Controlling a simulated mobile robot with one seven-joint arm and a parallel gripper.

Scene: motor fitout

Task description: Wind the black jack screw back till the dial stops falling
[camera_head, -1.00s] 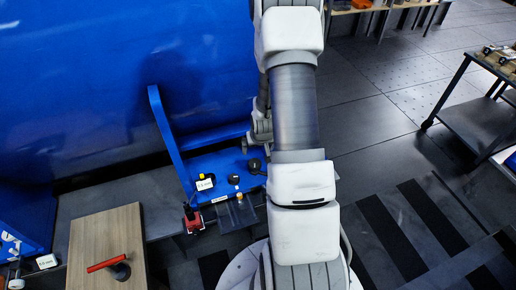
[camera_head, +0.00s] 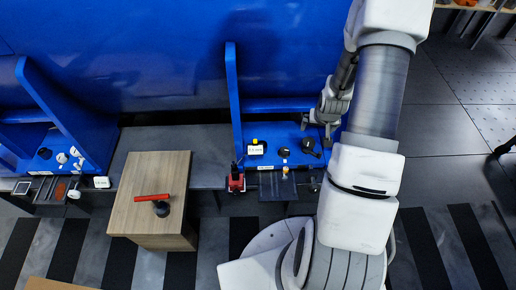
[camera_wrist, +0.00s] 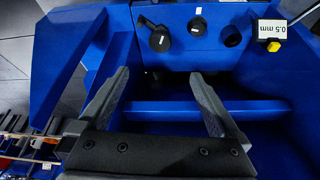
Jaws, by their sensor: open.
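My gripper (camera_head: 328,127) is open and empty, at the right part of a blue motor foot with an upright plate. In the wrist view its two fingers (camera_wrist: 160,76) are spread over the blue foot, apart from the black parts. A black round part with a short arm (camera_wrist: 160,40) lies beyond the fingertips; it also shows in the head view (camera_head: 310,146). Other black knobs (camera_wrist: 197,26) and (camera_wrist: 231,36) sit beside it. I cannot tell which is the jack screw. A white readout (camera_wrist: 270,31) reads 0.5 mm, with a yellow part beside it; it also shows in the head view (camera_head: 256,150).
A wooden block (camera_head: 150,215) with a red-handled tool (camera_head: 153,198) stands at left front. A red device (camera_head: 236,180) and a dark tray (camera_head: 275,186) are at the foot's front edge. Another blue foot (camera_head: 60,125) is at far left. The blue motor body rises behind.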

